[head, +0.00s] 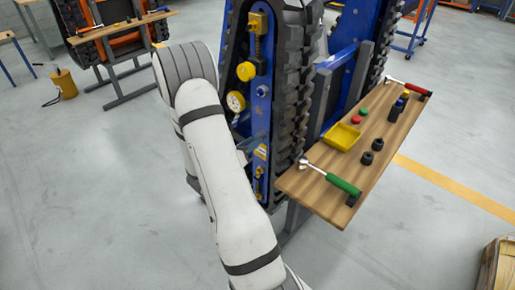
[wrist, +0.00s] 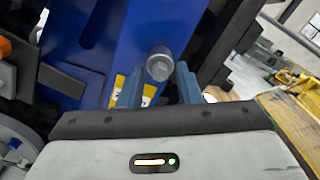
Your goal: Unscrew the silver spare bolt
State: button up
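The silver bolt (wrist: 159,64) has a round head and sticks out of the blue carrier plate (wrist: 110,45) in the wrist view. My gripper (wrist: 160,72) is open, with its two blue-grey fingers pointing at the plate. The bolt head appears between the fingertips, with a gap on each side. I cannot tell whether the tips reach around it or stop short. In the head view my white arm reaches to the blue side plate of the tracked carrier (head: 261,105).
A yellow label (wrist: 147,92) lies below the bolt. A gauge (head: 236,101) and yellow knob (head: 246,71) sit higher on the plate. Right of the black track (head: 292,100), a wooden shelf (head: 312,190) holds ratchets, sockets and a yellow tray (head: 342,137).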

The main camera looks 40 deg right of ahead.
jog(key=m+b, duration=1.1)
jog(key=b, duration=0.2)
jog(key=shift+m+b, duration=0.3)
jog(key=shift+b, duration=0.05)
jog(key=shift+c, duration=0.2)
grip_shut()
